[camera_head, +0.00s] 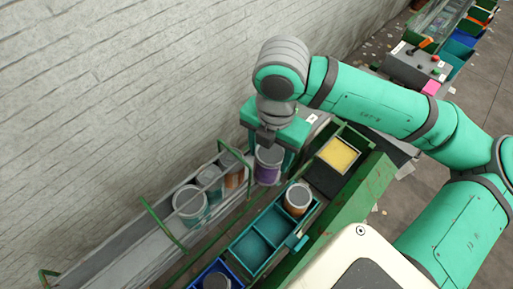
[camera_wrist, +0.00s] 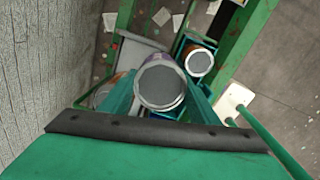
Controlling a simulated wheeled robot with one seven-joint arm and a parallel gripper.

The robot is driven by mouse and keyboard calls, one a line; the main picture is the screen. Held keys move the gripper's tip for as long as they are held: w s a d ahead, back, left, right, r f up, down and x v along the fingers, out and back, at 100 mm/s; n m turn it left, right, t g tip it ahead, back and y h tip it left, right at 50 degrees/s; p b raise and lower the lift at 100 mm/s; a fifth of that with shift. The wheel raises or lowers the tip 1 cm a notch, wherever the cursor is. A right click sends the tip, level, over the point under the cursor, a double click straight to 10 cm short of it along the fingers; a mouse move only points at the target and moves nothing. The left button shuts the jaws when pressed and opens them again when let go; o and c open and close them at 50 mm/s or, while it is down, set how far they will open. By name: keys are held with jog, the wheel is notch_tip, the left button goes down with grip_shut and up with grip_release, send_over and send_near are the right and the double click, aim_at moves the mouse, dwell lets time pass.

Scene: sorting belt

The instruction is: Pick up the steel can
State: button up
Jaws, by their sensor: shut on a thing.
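A steel can (camera_head: 268,166) with a grey top and a purple side is between the fingers of my gripper (camera_head: 272,158). It hangs above the gap between the grey belt and the green sorting frame. In the wrist view the same can (camera_wrist: 161,84) sits between the two teal fingers of my gripper (camera_wrist: 160,98), its round grey top facing the camera. The gripper is shut on it. The can's lower part is hidden in the wrist view.
On the grey belt (camera_head: 120,250) stand several cans, including a large one (camera_head: 190,203). A brown can (camera_head: 298,198) stands in a teal divided tray (camera_head: 247,250). Another can (camera_head: 216,282) is in a blue bin. A yellow-filled box (camera_head: 339,154) lies beyond. A brick wall (camera_head: 100,100) borders the left.

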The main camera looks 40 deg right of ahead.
jog(key=s+r, duration=0.4)
jog(key=s, duration=0.6)
jog(key=s+d+r, duration=0.1)
jog(key=s+r, duration=0.3)
jog(key=s, duration=0.6)
jog(key=shift+d+r, duration=0.25)
jog(key=shift+r, duration=0.1)
jog(key=shift+w, duration=0.25)
dwell(3.3)
